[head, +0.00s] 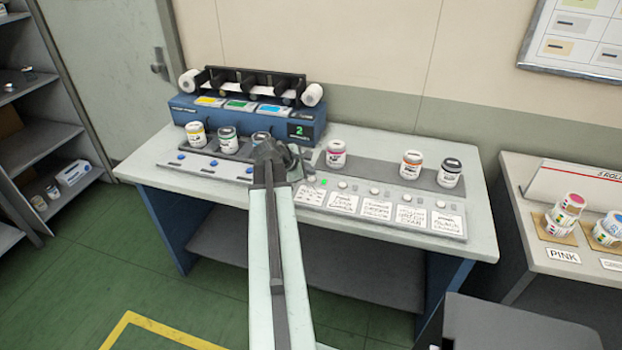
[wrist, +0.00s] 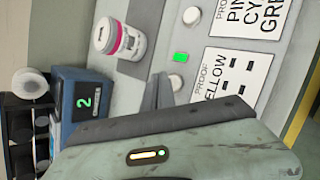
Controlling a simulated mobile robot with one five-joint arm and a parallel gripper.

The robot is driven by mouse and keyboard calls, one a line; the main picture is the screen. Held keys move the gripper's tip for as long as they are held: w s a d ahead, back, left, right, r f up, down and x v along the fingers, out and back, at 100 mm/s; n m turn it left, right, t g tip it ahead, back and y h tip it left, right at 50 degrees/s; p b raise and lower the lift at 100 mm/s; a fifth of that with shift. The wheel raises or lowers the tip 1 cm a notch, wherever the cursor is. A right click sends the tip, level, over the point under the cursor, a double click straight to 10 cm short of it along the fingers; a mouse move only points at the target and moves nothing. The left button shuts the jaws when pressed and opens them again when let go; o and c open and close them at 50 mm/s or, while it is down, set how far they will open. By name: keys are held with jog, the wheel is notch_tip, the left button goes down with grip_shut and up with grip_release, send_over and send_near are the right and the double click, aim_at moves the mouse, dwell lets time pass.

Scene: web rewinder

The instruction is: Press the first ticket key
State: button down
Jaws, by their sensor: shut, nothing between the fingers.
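The ticket panel on the table has a row of round white keys above printed cards. The first ticket key (wrist: 176,82) shows in the wrist view beside the YELLOW proof card (wrist: 228,75), just past my gripper's grey fingers. My gripper (wrist: 160,92) is shut and empty, close to that key; I cannot tell whether it touches it. A green lamp (wrist: 180,57) is lit between this key and the second key (wrist: 191,16). In the head view my gripper (head: 298,162) is over the panel's left end, and the green lamp (head: 323,182) shows just right of it.
A blue rewinder (head: 240,120) with a green "2" display stands behind. Several jars stand on dark strips, including a pink-banded jar (head: 336,154) near my gripper. Blue knobs line a left panel (head: 205,166). A side table (head: 545,265) with stacked rolls stands at right.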

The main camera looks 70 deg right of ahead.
aim_at(309, 180)
notch_tip(309, 180, up, 5)
jog(key=p, duration=0.5)
jog(key=shift+r, duration=0.15)
dwell(0.8)
